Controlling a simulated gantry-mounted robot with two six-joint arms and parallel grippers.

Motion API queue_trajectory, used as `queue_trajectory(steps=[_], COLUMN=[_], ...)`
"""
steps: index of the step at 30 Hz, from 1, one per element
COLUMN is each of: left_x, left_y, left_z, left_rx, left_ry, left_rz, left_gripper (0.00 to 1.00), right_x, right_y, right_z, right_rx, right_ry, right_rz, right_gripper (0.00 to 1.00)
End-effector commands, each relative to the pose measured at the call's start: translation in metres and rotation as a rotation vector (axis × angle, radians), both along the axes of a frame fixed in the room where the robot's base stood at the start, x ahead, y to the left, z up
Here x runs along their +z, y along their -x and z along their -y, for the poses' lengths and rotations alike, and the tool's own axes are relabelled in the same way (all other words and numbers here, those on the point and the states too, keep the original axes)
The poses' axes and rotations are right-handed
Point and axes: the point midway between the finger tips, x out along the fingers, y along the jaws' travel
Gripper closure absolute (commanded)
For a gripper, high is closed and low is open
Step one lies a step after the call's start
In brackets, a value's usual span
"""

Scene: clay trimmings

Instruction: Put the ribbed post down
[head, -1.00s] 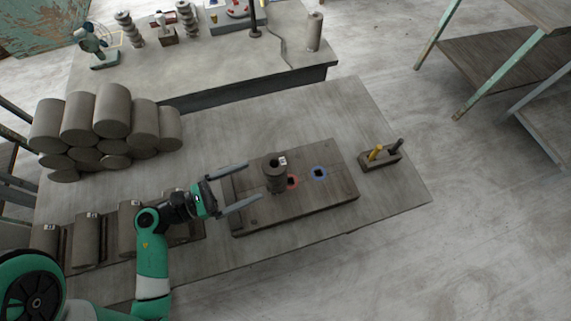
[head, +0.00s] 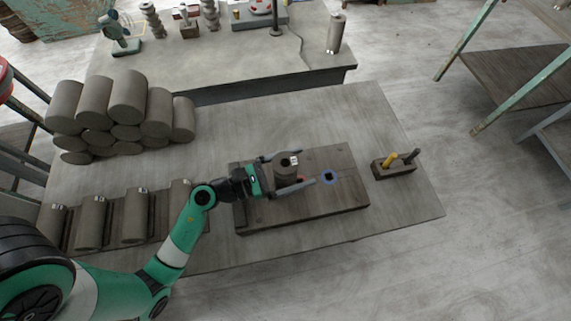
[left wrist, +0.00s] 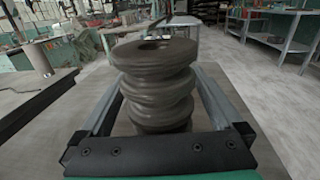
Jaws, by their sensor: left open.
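The ribbed post (head: 285,170) is a dark grey upright piece with a hole in its top and a small white label. It stands on the dark wooden board (head: 345,200), beside a red-ringed hole mostly hidden by my finger. My left gripper (head: 302,168) is open, with one finger on each side of the post. In the left wrist view the post's bulging ribs (left wrist: 156,85) fill the space between the fingers, and its base is hidden by my gripper body. I cannot tell whether either finger touches it. My right gripper is not in view.
A blue-ringed hole (head: 329,177) lies right of the post. A small block with a yellow peg (head: 390,160) stands right of the board. Stacked grey cylinders (head: 127,100) are at the left, and several more lie in a rack (head: 114,222) at the front left.

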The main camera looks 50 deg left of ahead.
Motion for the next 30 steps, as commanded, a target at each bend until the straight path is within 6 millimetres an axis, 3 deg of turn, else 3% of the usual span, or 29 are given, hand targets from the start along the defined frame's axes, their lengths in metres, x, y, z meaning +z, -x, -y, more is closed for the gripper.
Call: queue_trajectory(steps=[5,22,30], left_x=[0.0001,0.0001,0.0014], left_y=[-0.0003,0.0001,0.0000], left_z=[-0.0002,-0.0002,-0.0004], left_rx=[0.001,0.001,0.001], left_ry=[0.000,0.000,0.000], left_rz=[0.000,0.000,0.002], left_gripper=[0.00,1.00,1.00], right_x=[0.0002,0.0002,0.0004], right_y=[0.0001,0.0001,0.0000], right_z=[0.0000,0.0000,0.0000], right_rx=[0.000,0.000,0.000], right_ry=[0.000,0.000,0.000], right_rz=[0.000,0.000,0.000], right_gripper=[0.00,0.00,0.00])
